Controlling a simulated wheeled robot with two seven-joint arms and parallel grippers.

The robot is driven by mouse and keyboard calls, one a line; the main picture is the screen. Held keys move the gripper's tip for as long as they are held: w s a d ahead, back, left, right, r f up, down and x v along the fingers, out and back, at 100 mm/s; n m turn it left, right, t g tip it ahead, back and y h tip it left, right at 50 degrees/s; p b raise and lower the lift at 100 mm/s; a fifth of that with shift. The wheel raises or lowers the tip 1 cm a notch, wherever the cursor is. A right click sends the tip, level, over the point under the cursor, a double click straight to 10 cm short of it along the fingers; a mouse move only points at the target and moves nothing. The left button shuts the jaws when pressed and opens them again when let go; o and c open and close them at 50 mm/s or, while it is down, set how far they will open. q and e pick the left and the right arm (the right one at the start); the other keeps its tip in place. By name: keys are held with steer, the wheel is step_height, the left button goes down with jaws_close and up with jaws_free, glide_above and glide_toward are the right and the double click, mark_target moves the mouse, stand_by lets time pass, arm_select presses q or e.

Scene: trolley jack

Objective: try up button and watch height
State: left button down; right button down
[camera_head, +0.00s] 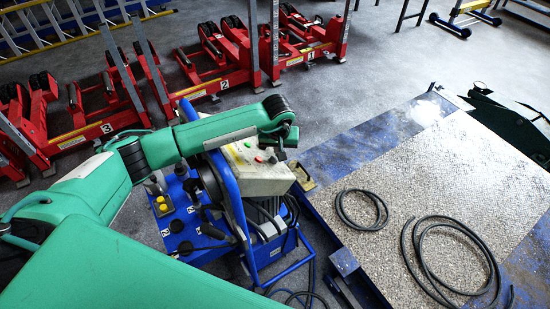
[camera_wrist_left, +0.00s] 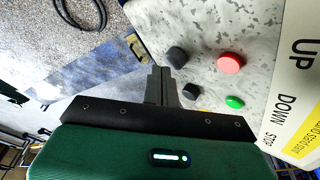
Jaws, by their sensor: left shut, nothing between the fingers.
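The control box (camera_head: 255,170) is pale and sits on a blue frame. In the left wrist view its panel (camera_wrist_left: 205,25) carries a red button (camera_wrist_left: 230,63), a green button (camera_wrist_left: 235,102) and two black knobs, the larger one (camera_wrist_left: 176,57) and the smaller one (camera_wrist_left: 190,91). A label (camera_wrist_left: 302,60) beside them reads UP, DOWN, STOP. My left gripper (camera_wrist_left: 160,72) is shut and empty, its tips beside the larger black knob. I cannot tell whether they touch it. In the head view the left gripper (camera_head: 281,153) is over the box's right end. My right gripper is not in view.
A blue platform with a speckled top (camera_head: 450,160) lies to the right, with coiled black hoses (camera_head: 362,226) on it. Red numbered jacks (camera_head: 225,65) line the back. A panel with a yellow button (camera_head: 163,207) sits left of the box. Grey floor (camera_head: 390,55) is open behind.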

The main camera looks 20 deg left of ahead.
arm_select(q)
steer(key=shift+s+a+f+b, duration=0.2)
steer(key=shift+s+f+b, duration=0.05)
steer(key=shift+f+b, duration=0.2)
stand_by(0.4)
steer(key=shift+s+f, duration=0.3)
steer(key=shift+f, duration=0.2)
stand_by(1.6)
steer(key=shift+r, duration=0.1)
stand_by(0.4)
steer(key=shift+w+d+r+b, duration=0.1)
steer(key=shift+w+r+b, duration=0.25)
steer(key=shift+r, duration=0.25)
steer(key=shift+w+d+r, duration=0.1)
steer(key=shift+w+r, duration=0.1)
steer(key=shift+w+d+r, duration=0.3)
steer(key=shift+w+r, duration=0.1)
steer(key=shift+r, duration=0.3)
steer(key=shift+w+d+r, duration=0.35)
steer(key=shift+w+r, duration=0.1)
steer(key=shift+r, duration=0.25)
steer(key=shift+w+d+r, duration=0.3)
steer(key=shift+w+r, duration=0.1)
steer(key=shift+r, duration=0.3)
